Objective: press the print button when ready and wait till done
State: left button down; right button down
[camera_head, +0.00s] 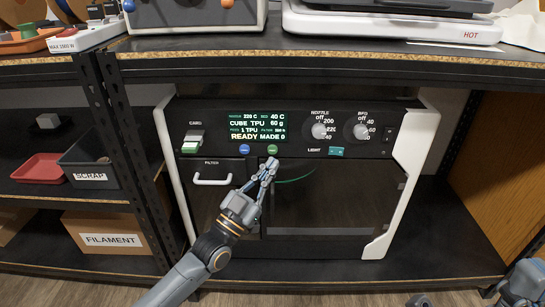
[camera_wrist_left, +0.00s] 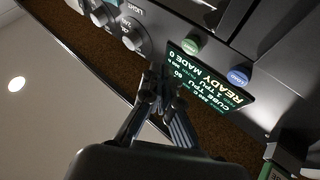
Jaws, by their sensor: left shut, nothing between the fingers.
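Contact with the button is not visible. Parts of my right arm show at the lower right corner.
Nozzle knob (camera_head: 321,131) and bed knob (camera_head: 361,131) sit right of the display. The filter handle (camera_head: 212,180) sticks out at left. A hot plate device (camera_head: 395,25) is on the shelf above. SCRAP bin (camera_head: 90,165) and FILAMENT box (camera_head: 110,237) stand left.

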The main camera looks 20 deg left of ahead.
aim_at(272, 150)
pick_arm(q)
jog(key=shift+w+a+b, duration=0.15)
jog(key=shift+w+a, duration=0.05)
jog(key=shift+w, duration=0.5)
jog(key=shift+w+a+b, duration=0.15)
jog(key=shift+w+a, duration=0.05)
jog(key=shift+w, duration=0.45)
jog(key=shift+w, duration=0.1)
dwell(0.4)
jog(key=shift+w+a, duration=0.1)
jog(key=shift+w, duration=0.2)
jog(key=shift+w+a, duration=0.15)
jog(key=shift+w, duration=0.2)
dwell(0.6)
dwell(0.3)
jog(key=shift+s+d+p, duration=0.25)
jog(key=shift+s+p, duration=0.25)
jog(key=shift+s, duration=0.3)
